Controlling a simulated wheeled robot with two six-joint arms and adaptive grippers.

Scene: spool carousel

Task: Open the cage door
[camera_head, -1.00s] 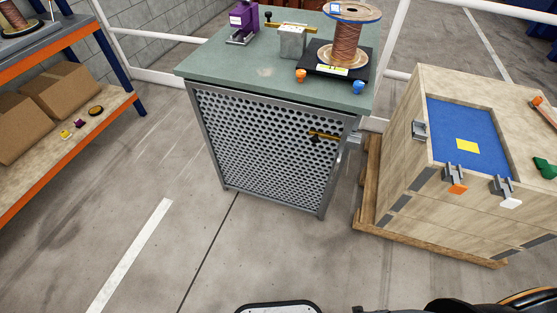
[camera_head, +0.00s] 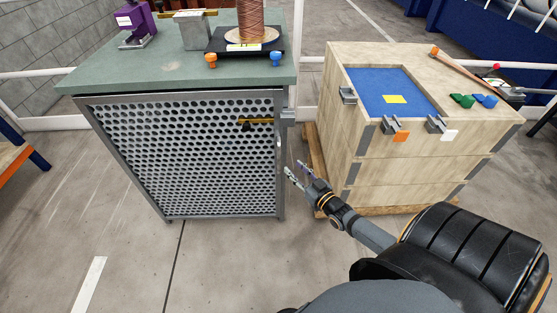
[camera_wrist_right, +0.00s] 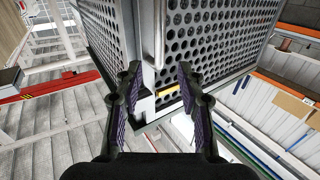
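The cage door (camera_head: 190,150) is a perforated grey metal panel in a frame under a green worktop. It looks shut. A yellow-and-black handle (camera_head: 258,121) sits near its upper right edge, beside a grey latch block (camera_head: 287,117). My right gripper (camera_head: 298,176) is to the right of the door and below the handle, apart from both. In the right wrist view the right gripper (camera_wrist_right: 159,78) is open with nothing held. The perforated panel and a yellow bar (camera_wrist_right: 172,92) show beyond its fingertips. My left gripper is not in view.
The green worktop (camera_head: 100,75) carries a purple device (camera_head: 137,22), a metal block (camera_head: 192,30) and a copper spool (camera_head: 251,22). A wooden crate (camera_head: 395,165) on a pallet stands close on the right. Floor in front of the door is clear.

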